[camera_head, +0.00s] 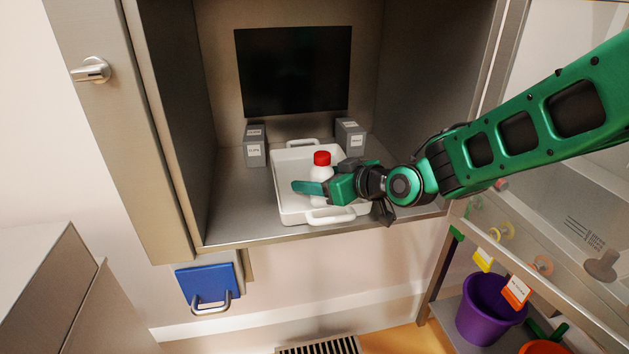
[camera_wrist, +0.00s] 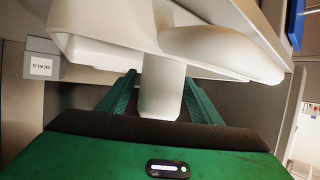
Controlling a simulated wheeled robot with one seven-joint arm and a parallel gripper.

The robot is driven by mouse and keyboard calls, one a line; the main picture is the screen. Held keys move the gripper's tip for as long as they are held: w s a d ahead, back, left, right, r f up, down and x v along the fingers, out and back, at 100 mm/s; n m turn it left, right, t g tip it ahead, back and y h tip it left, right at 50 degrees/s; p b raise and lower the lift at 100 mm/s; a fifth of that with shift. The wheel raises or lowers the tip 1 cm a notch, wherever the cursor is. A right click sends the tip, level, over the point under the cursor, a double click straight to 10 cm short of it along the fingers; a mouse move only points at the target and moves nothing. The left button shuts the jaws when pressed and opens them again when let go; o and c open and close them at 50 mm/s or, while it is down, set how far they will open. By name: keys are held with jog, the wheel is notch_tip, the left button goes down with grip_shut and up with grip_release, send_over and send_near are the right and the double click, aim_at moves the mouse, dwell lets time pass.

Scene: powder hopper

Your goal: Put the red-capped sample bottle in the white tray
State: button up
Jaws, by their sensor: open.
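The white sample bottle with a red cap (camera_head: 321,158) stands upright and appears to be inside the white tray (camera_head: 283,206). My gripper (camera_head: 312,186) reaches in from the right, low over the tray. Its near green finger crosses in front of the bottle's body; the far finger is mostly hidden. In the wrist view, a white cylinder (camera_wrist: 161,92), which looks like the bottle's body, lies between the two spread green fingers of my gripper (camera_wrist: 160,82). The cap does not show there. The tray (camera_wrist: 105,55) fills the upper part of that view.
The tray sits on the floor of a metal cabinet. Two grey labelled boxes stand behind it, left (camera_head: 255,146) and right (camera_head: 350,138); the "SEALS" box (camera_wrist: 41,58) shows in the wrist view. A dark panel (camera_head: 293,70) is on the back wall. Cabinet floor left of the tray is clear.

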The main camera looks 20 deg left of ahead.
jog(key=v, duration=1)
jog(key=shift+s+d, duration=0.2)
jog(key=shift+d, duration=0.1)
jog(key=shift+r, duration=0.1)
